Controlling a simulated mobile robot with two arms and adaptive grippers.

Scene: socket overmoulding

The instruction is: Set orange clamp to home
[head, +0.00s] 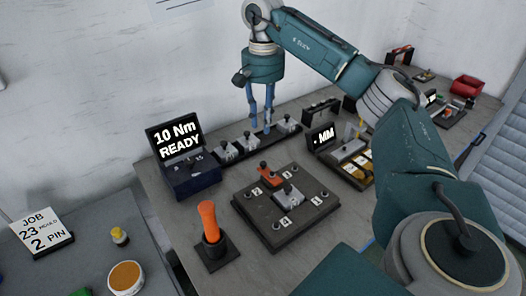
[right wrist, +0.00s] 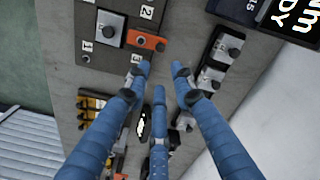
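The orange clamp (head: 269,176), with a dark knob, sits on the dark square fixture plate (head: 305,218), at its back edge near the marks 2 and 3. It also shows in the right wrist view (right wrist: 148,41), just beyond a fingertip. My right gripper (head: 261,124) points down above the black rail (head: 216,160) behind the plate, apart from the orange clamp. In the right wrist view its three blue fingers (right wrist: 163,70) are spread with nothing between them. Grey clamps (head: 288,125) stand on the rail; its middle is partly hidden by the fingers. My left gripper is not in view.
A grey clamp (head: 288,194) sits on the plate close to the orange one. An orange-handled tool (head: 209,221) stands upright at front left. A display reading 10 Nm READY (head: 178,143) stands left of the rail. An MM display (head: 323,137) stands right.

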